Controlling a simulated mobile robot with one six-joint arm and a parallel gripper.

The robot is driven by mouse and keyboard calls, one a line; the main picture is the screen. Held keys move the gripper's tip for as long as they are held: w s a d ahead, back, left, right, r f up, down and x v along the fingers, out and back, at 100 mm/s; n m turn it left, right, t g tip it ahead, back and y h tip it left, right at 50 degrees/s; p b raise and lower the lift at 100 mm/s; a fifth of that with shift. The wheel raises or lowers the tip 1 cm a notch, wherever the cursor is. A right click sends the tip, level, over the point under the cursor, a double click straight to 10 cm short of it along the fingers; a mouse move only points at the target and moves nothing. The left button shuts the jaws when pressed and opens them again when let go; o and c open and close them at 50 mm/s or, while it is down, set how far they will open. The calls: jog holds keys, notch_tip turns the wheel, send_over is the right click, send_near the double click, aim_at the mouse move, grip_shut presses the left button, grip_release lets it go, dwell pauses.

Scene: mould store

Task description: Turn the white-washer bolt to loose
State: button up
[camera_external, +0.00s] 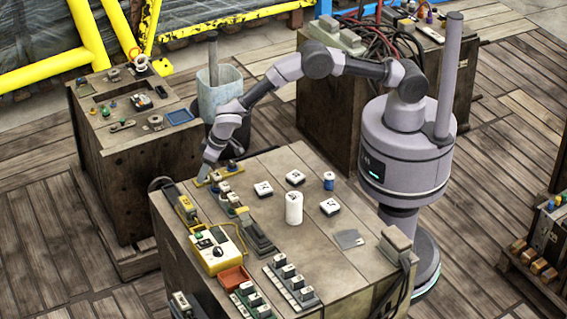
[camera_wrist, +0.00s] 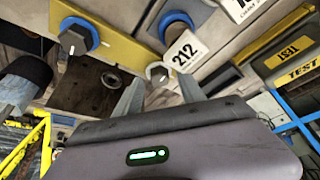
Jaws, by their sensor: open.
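In the wrist view a small bolt with a pale, whitish washer (camera_wrist: 158,72) sits beyond my open fingers, between their tips. My gripper (camera_wrist: 160,90) is empty, and no contact with the bolt can be made out. A yellow plate (camera_wrist: 118,46) lies beside it, with a dark hex bolt on a blue washer (camera_wrist: 76,38) at its left end. In the external view my gripper (camera_external: 207,172) reaches down at the bench's far left corner; the bolt is too small to tell there.
The wooden bench (camera_external: 330,275) carries a white cylinder (camera_external: 294,208), several white labelled blocks (camera_external: 263,189), a yellow box (camera_external: 216,250) and an orange tray (camera_external: 235,279). TEST-labelled parts (camera_wrist: 302,70) are at right.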

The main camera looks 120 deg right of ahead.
grip_shut()
dwell(0.4)
jog(key=n+y+p, duration=0.1)
jog(key=n+p, duration=0.1)
jog(key=n, duration=0.1)
jog(key=shift+s+d+t, duration=0.1)
jog(key=shift+t, duration=0.2)
jog(key=n+y, duration=0.1)
jog(key=n, duration=0.1)
jog(key=n+b, duration=0.1)
jog(key=n, duration=0.1)
jog(key=shift+d+f+n+t+y, duration=0.1)
jog(key=shift+f+n+t+y, duration=0.05)
jog(key=shift+n+t+y, duration=0.2)
jog(key=n+y+b, duration=0.2)
jog(key=n, duration=0.2)
jog(key=shift+d+n+b, duration=0.15)
jog(key=shift+n+b, duration=0.15)
jog(key=shift+n, duration=0.05)
jog(key=n+g+y, duration=0.1)
jog(key=n, duration=0.2)
jog(key=n+g+b, duration=0.1)
jog(key=n, duration=0.2)
jog(key=shift+d+y, duration=0.1)
jog(key=shift+y, duration=0.25)
